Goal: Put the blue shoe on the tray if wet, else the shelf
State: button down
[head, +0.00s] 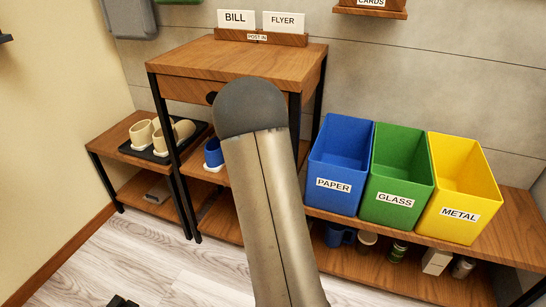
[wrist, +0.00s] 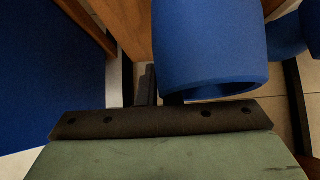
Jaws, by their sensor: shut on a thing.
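A blue shoe (head: 213,152) with a white sole shows beside my arm under the wooden desk in the head view; my arm hides what lies behind it. In the wrist view a large blue shoe (wrist: 210,50) is close, its open rim toward the camera. My gripper (wrist: 165,92) is shut on it; the fingertips are mostly hidden. Another blue piece (wrist: 288,35) shows at the right edge. A black tray (head: 190,145) with several beige shoes lies on the low bench at left. The bench's lower shelf (head: 132,190) holds a small grey item. I cannot tell whether the blue shoe is wet.
The wooden desk (head: 240,58) has a drawer and black legs close to my arm. Blue PAPER (head: 340,155), green GLASS (head: 400,165) and yellow METAL (head: 460,185) bins stand at right. Mugs and jars sit on the board below. The pale floor at lower left is mostly clear.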

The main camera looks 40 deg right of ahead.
jog(key=shift+w+d+f+b, duration=0.15)
jog(key=shift+f+b, duration=0.25)
jog(key=shift+f, duration=0.55)
jog(key=shift+w+d+f+b, duration=0.1)
jog(key=shift+f+b, duration=0.3)
jog(key=shift+f, duration=0.5)
jog(key=shift+f, duration=0.2)
jog(key=c, duration=1.6)
grip_release()
